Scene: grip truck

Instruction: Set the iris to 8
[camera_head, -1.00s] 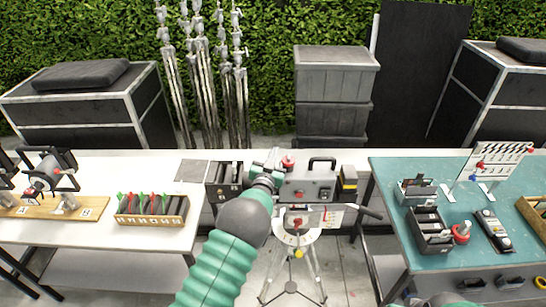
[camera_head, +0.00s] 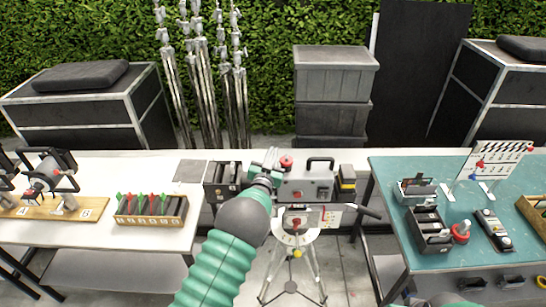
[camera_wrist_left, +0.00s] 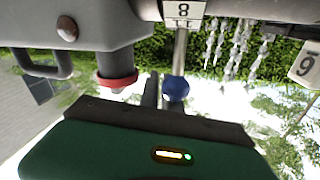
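The camera rig (camera_head: 297,187) stands on a tripod in the middle of the head view, with a black top handle and a red knob. My left gripper (camera_head: 268,166) is at the rig's left side. In the left wrist view, a rod with a blue ball knob (camera_wrist_left: 176,88) hangs below a white tag marked 8 (camera_wrist_left: 183,10). My left gripper's dark fingers (camera_wrist_left: 156,90) are close together beside the blue knob. I cannot tell whether they touch it. My right gripper does not show; only a bit of green arm is at the bottom edge.
A second numbered tag (camera_wrist_left: 306,65), reading 6 or 9, is at the right of the wrist view. The white table (camera_head: 75,233) with a box of colored clips is on the left. The teal table (camera_head: 390,185) with a clapperboard and black holders is on the right.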

